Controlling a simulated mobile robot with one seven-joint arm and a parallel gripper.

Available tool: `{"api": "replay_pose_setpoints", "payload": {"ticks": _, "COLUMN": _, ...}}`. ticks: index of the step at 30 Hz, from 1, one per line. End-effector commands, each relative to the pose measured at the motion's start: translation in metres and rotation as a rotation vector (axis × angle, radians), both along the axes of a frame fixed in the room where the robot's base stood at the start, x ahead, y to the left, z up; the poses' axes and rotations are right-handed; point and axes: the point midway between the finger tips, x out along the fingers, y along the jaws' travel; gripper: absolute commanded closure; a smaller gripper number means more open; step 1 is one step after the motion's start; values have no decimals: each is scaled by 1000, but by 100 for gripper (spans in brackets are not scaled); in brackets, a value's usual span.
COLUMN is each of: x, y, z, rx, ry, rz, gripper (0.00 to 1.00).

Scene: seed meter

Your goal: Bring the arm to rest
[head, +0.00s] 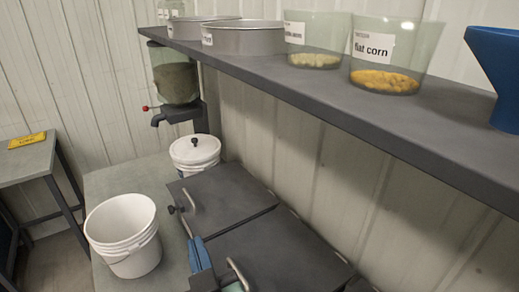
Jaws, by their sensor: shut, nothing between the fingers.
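I cannot make out my gripper or arm anywhere in the head view. The seed meter hopper (175,80), a clear-walled container with dark contents, hangs at the wall above the bench. It has a dark spout below and a red knob (146,108) at its left side. An open white bucket (124,235) stands upright on the bench and looks empty inside. A white bucket with a lid (195,153) stands under the hopper area, near the wall. A blue object (200,255), partly cut off below, lies beside the dark bin lids; I cannot tell what it is.
Two dark bin lids (222,194) with handles cover the bench's right side. A shelf (330,92) runs overhead, bearing metal pans (243,38), clear tubs, including flat corn (385,55), and a blue funnel (497,75). A side table (30,162) with a yellow sign stands left.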

Motion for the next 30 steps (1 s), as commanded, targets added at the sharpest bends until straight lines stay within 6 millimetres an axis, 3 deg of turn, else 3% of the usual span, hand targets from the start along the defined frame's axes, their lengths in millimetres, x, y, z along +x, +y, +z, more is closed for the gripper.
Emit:
{"api": "replay_pose_setpoints", "payload": {"ticks": 1, "x": 9, "y": -7, "z": 30, "rx": 15, "ry": -65, "rz": -33, "gripper": 100}}
{"api": "replay_pose_setpoints", "payload": {"ticks": 3, "x": 17, "y": -17, "z": 70, "rx": 40, "ry": -155, "rz": -80, "gripper": 100}}
{"api": "replay_pose_setpoints", "payload": {"ticks": 7, "x": 20, "y": -39, "z": 162, "rx": 109, "ry": -359, "rz": -169, "gripper": 100}}
{"api": "replay_pose_setpoints", "payload": {"ticks": 12, "x": -7, "y": -69, "z": 280, "rx": 216, "ry": -649, "rz": -266, "gripper": 100}}
{"api": "replay_pose_setpoints", "payload": {"ticks": 15, "x": -31, "y": -82, "z": 331, "rx": 271, "ry": -787, "rz": -298, "gripper": 100}}
{"api": "replay_pose_setpoints", "payload": {"ticks": 18, "x": -52, "y": -90, "z": 364, "rx": 311, "ry": -886, "rz": -314, "gripper": 100}}
{"api": "replay_pose_setpoints", "payload": {"ticks": 21, "x": -65, "y": -94, "z": 381, "rx": 334, "ry": -941, "rz": -322, "gripper": 100}}
{"api": "replay_pose_setpoints", "payload": {"ticks": 30, "x": -70, "y": -96, "z": 386, "rx": 342, "ry": -958, "rz": -324, "gripper": 100}}
